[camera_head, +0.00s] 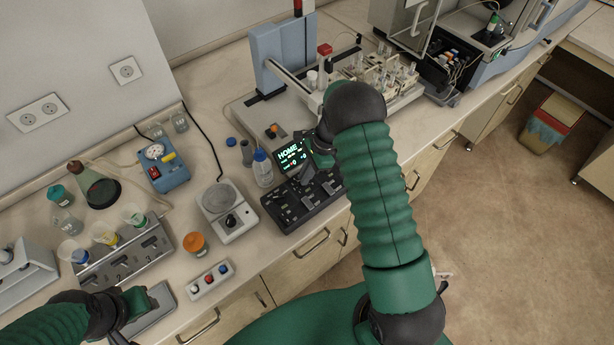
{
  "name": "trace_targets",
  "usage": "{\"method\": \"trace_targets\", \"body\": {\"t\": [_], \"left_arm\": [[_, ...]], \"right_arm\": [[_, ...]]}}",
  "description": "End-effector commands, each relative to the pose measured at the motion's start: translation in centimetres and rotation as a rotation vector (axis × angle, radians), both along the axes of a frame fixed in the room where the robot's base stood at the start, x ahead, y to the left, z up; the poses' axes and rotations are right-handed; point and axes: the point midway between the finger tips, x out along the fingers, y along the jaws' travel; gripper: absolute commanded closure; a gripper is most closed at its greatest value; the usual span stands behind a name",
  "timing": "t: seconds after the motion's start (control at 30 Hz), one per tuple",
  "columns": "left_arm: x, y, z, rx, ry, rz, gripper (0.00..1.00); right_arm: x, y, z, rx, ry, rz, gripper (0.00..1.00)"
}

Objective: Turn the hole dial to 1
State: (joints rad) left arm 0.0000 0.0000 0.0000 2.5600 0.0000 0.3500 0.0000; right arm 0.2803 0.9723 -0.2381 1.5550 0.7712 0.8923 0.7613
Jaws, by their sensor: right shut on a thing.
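A black control box (306,203) stands near the front edge of the bench, with switches on its sloped face. Its lit screen (290,155) reads "HOME" with smaller lines below. My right gripper (318,153) is at the right edge of the screen, shut on what seems to be the hole dial. The dial itself is hidden behind my gripper and wrist, so its setting cannot be read. My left gripper (128,318) is low at the left, over the front of the bench, away from the control box. Its fingers are too unclear to tell their opening.
A wash bottle (262,168) stands just left of the screen, with a hotplate (226,208) further left. A blue-and-white autosampler (275,65) stands behind. A button box (209,280) and an orange-lidded jar (195,244) are near the front edge.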

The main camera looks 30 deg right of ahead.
Motion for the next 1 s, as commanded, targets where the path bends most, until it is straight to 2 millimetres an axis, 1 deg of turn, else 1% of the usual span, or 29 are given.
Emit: {"method": "trace_targets", "body": {"t": [0.03, 0.6, 0.8, 1.0], "left_arm": [[0.0, 0.0, -0.3, 0.000, 0.000, 0.000, 0.64], [0.0, 0.0, -2.2, 0.000, 0.000, 0.000, 0.64], [0.0, 0.0, -2.6, 0.000, 0.000, 0.000, 0.64], [0.0, 0.0, -2.9, 0.000, 0.000, 0.000, 0.64]], "right_arm": [[0.4, 0.5, 0.0, 0.008, -0.009, 0.045, 1.00], [0.5, 0.7, -0.1, 0.008, -0.006, 0.580, 1.00], [0.5, 0.8, -0.1, 0.009, -0.006, 0.730, 1.00], [0.4, 0.8, -0.1, 0.010, -0.005, 0.834, 1.00]]}}
